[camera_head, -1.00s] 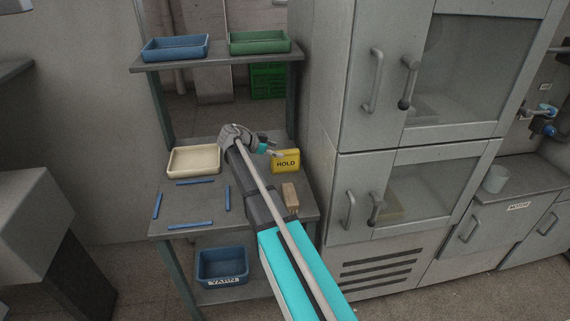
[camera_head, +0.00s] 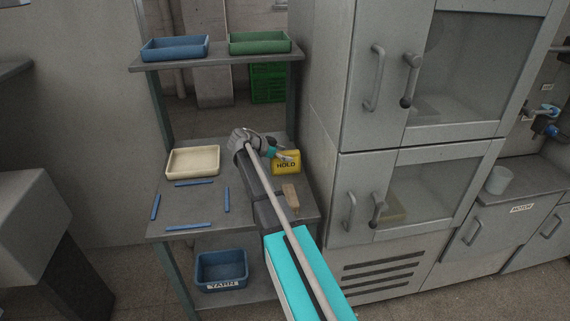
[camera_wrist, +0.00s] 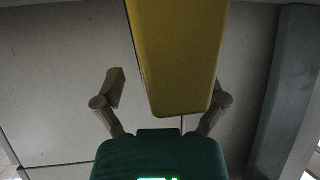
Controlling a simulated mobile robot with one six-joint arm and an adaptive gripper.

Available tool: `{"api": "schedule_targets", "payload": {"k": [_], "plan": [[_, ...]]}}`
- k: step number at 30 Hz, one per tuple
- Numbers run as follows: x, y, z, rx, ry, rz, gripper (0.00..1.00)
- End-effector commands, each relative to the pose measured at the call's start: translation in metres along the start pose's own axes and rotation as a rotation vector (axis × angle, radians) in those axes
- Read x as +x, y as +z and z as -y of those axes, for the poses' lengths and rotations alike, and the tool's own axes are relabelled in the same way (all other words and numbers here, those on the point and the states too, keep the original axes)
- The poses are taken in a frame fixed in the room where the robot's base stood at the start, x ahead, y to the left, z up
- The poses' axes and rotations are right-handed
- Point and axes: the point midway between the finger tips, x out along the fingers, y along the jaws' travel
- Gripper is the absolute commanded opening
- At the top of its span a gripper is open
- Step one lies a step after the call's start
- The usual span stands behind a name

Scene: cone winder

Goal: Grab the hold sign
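The yellow hold sign (camera_head: 287,165), lettered HOLD, stands on the right side of the middle shelf beside the grey cabinet. My gripper (camera_head: 280,152) is at its upper left and covers part of its top edge. In the wrist view the yellow sign (camera_wrist: 178,55) fills the upper middle, between the two fingers of my gripper (camera_wrist: 168,92). The fingers are spread wide. The left finger is clear of the sign by a gap; the right finger is partly hidden behind the sign's edge. I cannot tell whether it touches.
A wooden block (camera_head: 290,197) lies in front of the sign. A cream tray (camera_head: 193,161) and several blue strips (camera_head: 188,226) lie left on the shelf. The cabinet (camera_head: 318,130) rises close on the right. Blue (camera_head: 175,48) and green (camera_head: 260,43) trays sit on the upper shelf.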

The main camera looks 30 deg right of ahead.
Motion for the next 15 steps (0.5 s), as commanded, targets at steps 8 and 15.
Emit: {"api": "schedule_targets", "payload": {"k": [8, 15], "plan": [[0.0, 0.0, 0.0, 0.0, 0.0, 0.0, 0.36], [0.0, 0.0001, 0.0, 0.0, 0.0, 0.0, 0.0]]}}
